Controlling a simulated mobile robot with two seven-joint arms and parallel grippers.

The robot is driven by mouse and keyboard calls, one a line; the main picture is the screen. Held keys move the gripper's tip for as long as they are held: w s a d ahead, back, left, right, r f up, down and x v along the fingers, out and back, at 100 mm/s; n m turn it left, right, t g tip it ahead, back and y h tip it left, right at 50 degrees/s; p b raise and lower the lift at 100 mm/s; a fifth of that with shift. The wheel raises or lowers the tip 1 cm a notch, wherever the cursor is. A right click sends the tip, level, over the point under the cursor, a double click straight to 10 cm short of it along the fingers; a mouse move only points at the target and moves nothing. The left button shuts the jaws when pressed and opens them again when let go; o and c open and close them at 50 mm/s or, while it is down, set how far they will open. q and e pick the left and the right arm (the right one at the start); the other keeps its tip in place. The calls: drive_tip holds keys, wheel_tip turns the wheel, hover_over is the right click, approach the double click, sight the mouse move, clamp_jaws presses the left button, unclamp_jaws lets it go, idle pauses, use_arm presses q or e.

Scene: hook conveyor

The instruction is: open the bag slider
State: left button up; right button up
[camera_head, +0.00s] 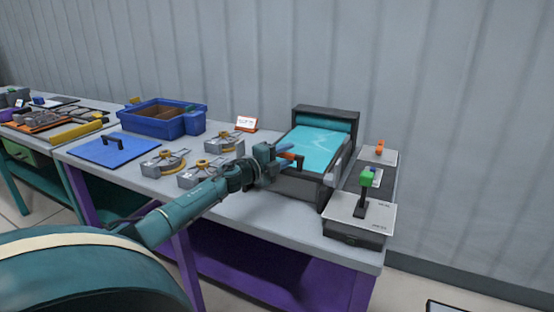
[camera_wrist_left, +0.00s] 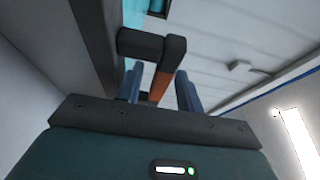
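A black machine (camera_head: 322,112) with a teal bag-like sheet (camera_head: 312,143) on top stands on the right part of the table. At its front left, a dark handle (camera_head: 299,161) with an orange part (camera_head: 287,155) sticks up. My left gripper (camera_head: 282,151) is at this handle. In the left wrist view the dark handle (camera_wrist_left: 174,52) with its orange part (camera_wrist_left: 159,87) runs between the two blue fingers of my left gripper (camera_wrist_left: 158,84). The fingers stand apart on either side, and I see no clear contact. My right gripper is not in view.
A grey box with a black lever and green knob (camera_head: 367,178) stands to the right, with an orange knob (camera_head: 379,149) behind it. Bare table (camera_head: 270,213) shows in front.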

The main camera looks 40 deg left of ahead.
use_arm(q)
drive_tip(key=s+a, duration=0.1)
drive_tip(key=s, duration=1.2)
drive_tip(key=shift+a, duration=0.1)
idle(0.5)
